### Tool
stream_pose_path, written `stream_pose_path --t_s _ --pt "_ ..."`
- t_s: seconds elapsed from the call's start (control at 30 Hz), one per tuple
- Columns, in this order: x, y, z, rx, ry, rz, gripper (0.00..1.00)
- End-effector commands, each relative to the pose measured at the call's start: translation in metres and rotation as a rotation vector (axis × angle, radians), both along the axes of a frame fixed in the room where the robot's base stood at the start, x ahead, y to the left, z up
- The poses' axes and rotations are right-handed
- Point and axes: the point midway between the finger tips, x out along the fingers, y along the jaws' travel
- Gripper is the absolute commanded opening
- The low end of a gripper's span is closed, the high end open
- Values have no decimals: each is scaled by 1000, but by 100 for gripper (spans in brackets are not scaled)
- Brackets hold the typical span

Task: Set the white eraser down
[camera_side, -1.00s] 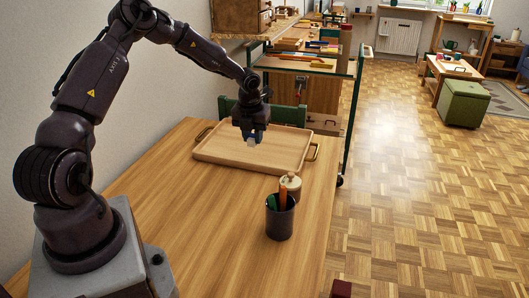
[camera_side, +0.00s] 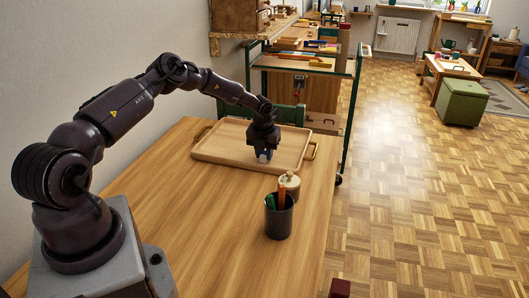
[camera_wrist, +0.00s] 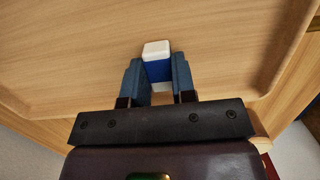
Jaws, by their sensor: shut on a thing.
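The white eraser (camera_wrist: 157,49) has a blue sleeve and sits between the two fingers of my gripper (camera_wrist: 156,76) in the wrist view. My gripper is shut on it. In the side view my gripper (camera_side: 264,153) is low over the wooden tray (camera_side: 222,156), with the white end of the eraser (camera_side: 262,158) showing below the fingers. I cannot tell whether the eraser touches the tray floor. The tray has a raised rim and brass handles and lies on the table.
A dark pencil cup (camera_side: 279,218) and a lidded pale jar (camera_side: 290,183) stand in front of the tray's near edge. A green-framed cart (camera_side: 352,100) stands behind the table. The tray is otherwise bare, and the table's left part (camera_side: 200,205) is clear.

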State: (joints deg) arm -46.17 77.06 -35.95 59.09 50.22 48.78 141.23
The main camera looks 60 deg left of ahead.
Motion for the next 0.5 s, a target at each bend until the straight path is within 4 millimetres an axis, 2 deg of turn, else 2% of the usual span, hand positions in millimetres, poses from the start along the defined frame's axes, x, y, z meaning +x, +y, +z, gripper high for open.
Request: stream_pose_path --t_s 0.23,0.27,0.33,0.37,0.5 --pt "0 0 -3 0 0 0 2" --pt "0 0 -3 1 -1 0 29" --pt "0 0 -3 1 -1 0 45" --pt "0 0 -3 0 0 0 50" --pt "0 0 -2 0 0 0 50"
